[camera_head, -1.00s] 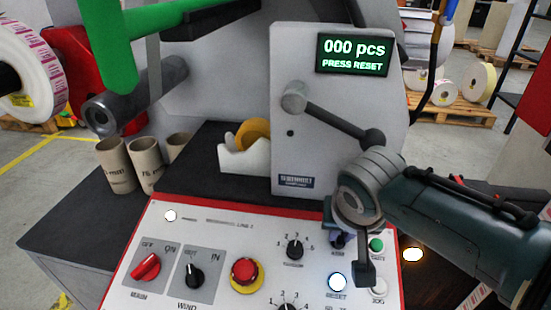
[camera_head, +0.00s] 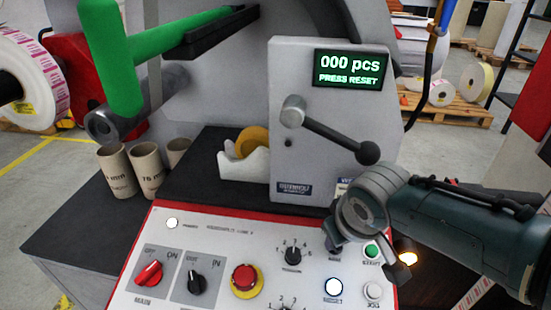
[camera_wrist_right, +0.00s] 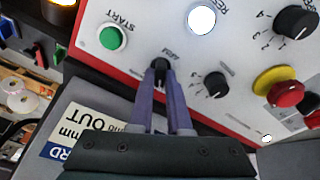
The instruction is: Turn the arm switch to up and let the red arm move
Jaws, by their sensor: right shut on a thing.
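The arm switch (camera_wrist_right: 160,66) is a small black knob marked ARM on the white control panel. In the right wrist view my right gripper (camera_wrist_right: 160,76) has both fingers closed on it, one on each side. In the head view the right gripper (camera_head: 334,238) comes down from the right over the panel and hides the knob. A red part (camera_head: 78,62) shows at the left behind a label roll; I cannot tell whether it is the red arm. My left gripper is not in view.
Near the switch are the green start button (camera_head: 371,251), the lit reset button (camera_head: 333,287) and a black dial (camera_head: 293,252). A red emergency button (camera_head: 244,278) is further left. A ball-ended lever (camera_head: 330,131) stands above. The display (camera_head: 351,69) reads 000 pcs, PRESS RESET.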

